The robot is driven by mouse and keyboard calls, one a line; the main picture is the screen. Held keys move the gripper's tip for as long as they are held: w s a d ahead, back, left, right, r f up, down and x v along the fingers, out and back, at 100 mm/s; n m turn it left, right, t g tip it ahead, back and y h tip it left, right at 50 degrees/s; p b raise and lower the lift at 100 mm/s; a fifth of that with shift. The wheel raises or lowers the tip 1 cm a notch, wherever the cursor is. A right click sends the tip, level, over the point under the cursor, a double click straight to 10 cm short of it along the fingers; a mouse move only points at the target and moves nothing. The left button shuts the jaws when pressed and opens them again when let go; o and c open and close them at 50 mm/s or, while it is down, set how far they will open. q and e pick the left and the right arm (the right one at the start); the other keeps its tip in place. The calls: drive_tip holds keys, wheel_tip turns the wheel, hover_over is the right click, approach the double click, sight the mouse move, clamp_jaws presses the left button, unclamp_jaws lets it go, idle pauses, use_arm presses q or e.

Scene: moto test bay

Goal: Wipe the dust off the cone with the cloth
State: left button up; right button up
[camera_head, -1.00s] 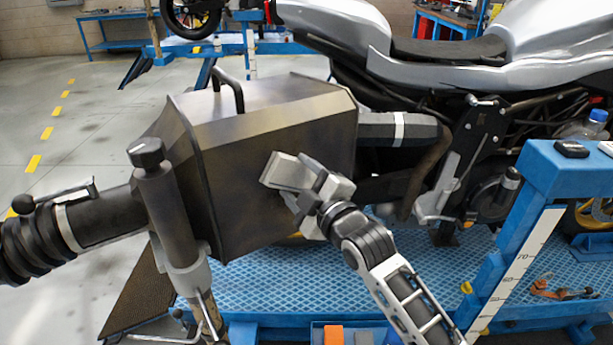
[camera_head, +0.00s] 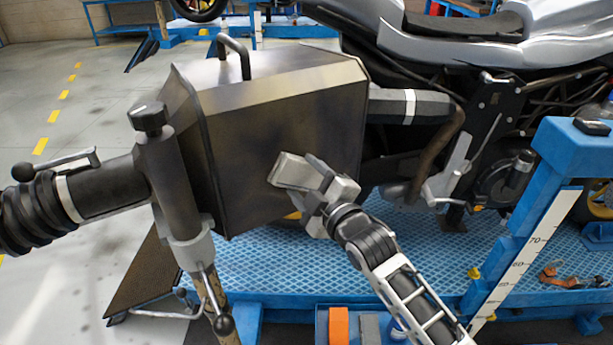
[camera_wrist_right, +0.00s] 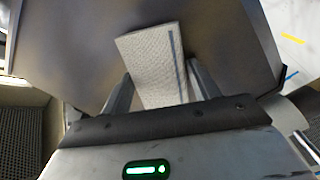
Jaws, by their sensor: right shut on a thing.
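The cone (camera_head: 285,115) is a large dark, box-like hood with flat faces. Brownish, cloudy dust shows on its front and upper faces. My right gripper (camera_head: 312,182) is in front of the lower right of its front face. It is shut on the cloth (camera_head: 292,171), a light grey folded pad. In the right wrist view the cloth (camera_wrist_right: 151,72) sticks out between the fingers, with the cone's face (camera_wrist_right: 95,50) behind it. I cannot tell whether the cloth touches the cone. My left gripper is not in view.
A black ribbed hose (camera_head: 25,215) and a clamp post (camera_head: 172,185) adjoin the cone at left. A silver motorcycle (camera_head: 450,45) stands behind, on a blue lift platform (camera_head: 270,265). A blue post with a scale (camera_head: 545,215) rises at right.

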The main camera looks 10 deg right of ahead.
sight(295, 161)
drive_tip(key=shift+a+f+b, duration=0.8)
drive_tip(key=shift+a+f, duration=0.15)
drive_tip(key=shift+f, duration=1.15)
drive_tip(key=r+p, duration=0.4)
drive_tip(key=p, duration=0.1)
drive_tip(key=r+p, duration=0.2)
drive_tip(key=r, duration=0.1)
drive_tip(key=shift+s+p, duration=0.3)
drive_tip(key=shift+p, duration=0.05)
drive_tip(key=shift+r+p, duration=0.65)
drive_tip(key=shift+r, duration=0.3)
drive_tip(key=shift+w+r, duration=0.1)
drive_tip(key=shift+r, duration=0.9)
drive_tip(key=shift+s+d+f, duration=0.15)
drive_tip(key=shift+s, duration=0.55)
drive_tip(key=shift+v, duration=2.25)
